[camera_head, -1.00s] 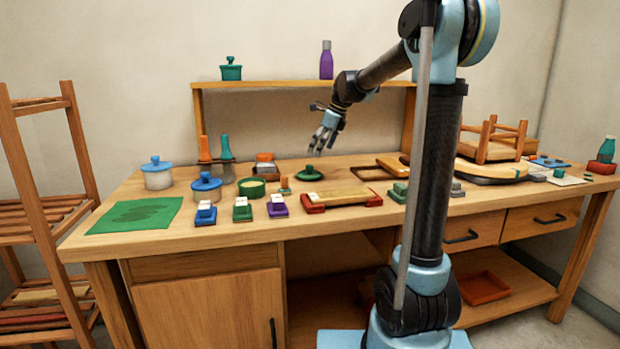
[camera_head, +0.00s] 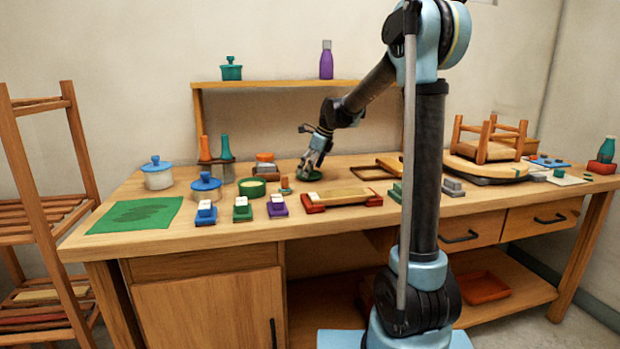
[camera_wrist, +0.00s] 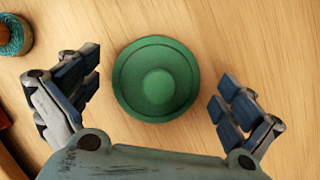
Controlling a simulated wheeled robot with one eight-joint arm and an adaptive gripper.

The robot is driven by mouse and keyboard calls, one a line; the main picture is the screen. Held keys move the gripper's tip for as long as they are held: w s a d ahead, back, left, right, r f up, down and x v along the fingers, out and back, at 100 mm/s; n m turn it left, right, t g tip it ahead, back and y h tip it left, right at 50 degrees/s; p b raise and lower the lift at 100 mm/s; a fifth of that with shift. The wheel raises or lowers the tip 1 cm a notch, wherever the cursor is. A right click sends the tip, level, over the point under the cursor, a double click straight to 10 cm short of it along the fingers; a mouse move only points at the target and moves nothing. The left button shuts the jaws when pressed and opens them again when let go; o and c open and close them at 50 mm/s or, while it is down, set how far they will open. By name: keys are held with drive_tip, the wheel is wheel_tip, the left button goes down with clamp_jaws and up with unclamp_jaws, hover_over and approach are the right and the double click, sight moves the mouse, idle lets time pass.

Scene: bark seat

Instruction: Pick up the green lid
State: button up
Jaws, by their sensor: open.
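The green lid (camera_wrist: 156,80) is round with a raised knob. In the wrist view it lies flat on the wooden bench top, between the two fingers of my gripper (camera_wrist: 158,90). A gap shows on each side, and neither finger appears to touch it. In the head view my gripper (camera_head: 313,168) is low over the bench and covers much of the green lid (camera_head: 309,178). My gripper is open and empty. Its exact height above the lid cannot be told.
A green open pot (camera_head: 252,187) and a small stamp (camera_head: 285,185) stand left of the lid. A wooden frame (camera_head: 372,172) lies to the right. A shelf (camera_head: 270,84) stands behind.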

drive_tip(key=c, duration=0.9)
drive_tip(key=shift+r, duration=0.1)
drive_tip(key=shift+c, duration=0.2)
